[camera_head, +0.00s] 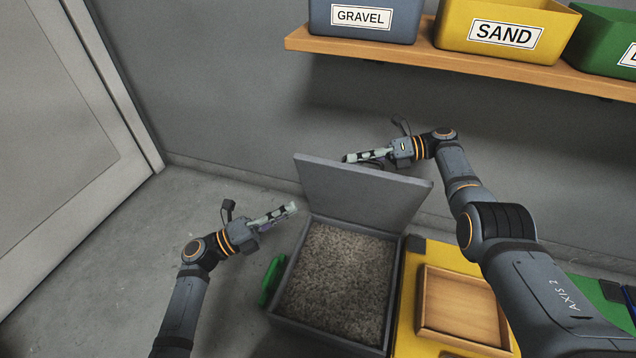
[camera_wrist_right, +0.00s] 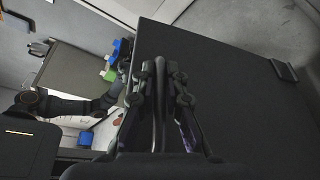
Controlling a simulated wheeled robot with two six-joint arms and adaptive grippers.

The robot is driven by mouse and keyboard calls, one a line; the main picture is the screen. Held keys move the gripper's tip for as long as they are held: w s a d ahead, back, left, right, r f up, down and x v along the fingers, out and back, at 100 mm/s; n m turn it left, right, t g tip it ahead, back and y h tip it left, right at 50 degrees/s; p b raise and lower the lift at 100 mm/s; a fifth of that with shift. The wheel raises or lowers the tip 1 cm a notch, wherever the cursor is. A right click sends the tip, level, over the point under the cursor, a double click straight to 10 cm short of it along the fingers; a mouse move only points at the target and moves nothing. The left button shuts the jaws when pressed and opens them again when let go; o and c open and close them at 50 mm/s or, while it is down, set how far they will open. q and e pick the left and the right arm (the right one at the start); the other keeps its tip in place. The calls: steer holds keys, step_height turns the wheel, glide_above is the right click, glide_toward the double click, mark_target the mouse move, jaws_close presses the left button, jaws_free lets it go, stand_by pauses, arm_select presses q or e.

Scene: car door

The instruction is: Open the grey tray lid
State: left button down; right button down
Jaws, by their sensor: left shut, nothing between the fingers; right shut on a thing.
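The grey tray lid (camera_head: 355,190) stands raised and tilted at the back of the grey tray (camera_head: 385,340), leaving gravel-like fill (camera_head: 343,270) in view. My right gripper (camera_head: 350,158) is behind the lid's top edge. In the right wrist view my right gripper (camera_wrist_right: 160,70) is shut, with a thin bar between its fingers, against the lid's dark face (camera_wrist_right: 235,80). Its exact hold on the lid is partly hidden. My left gripper (camera_head: 291,208) is shut and empty, left of the tray and apart from the lid.
A wooden tray (camera_head: 455,300) lies on a yellow surface (camera_head: 435,262) to the right. A green part (camera_head: 271,281) is at the grey tray's left.

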arm_select(q)
glide_toward(342, 169)
steer(key=s+d, duration=0.1)
steer(key=d, duration=0.3)
arm_select(e)
steer(key=shift+f, duration=0.1)
arm_select(q)
steer(key=w, duration=0.1)
steer(key=w+d+r, duration=0.1)
steer(key=shift+w+r, duration=0.1)
steer(key=shift+w, duration=0.3)
steer(key=shift+w+r, duration=0.1)
steer(key=shift+w, duration=0.2)
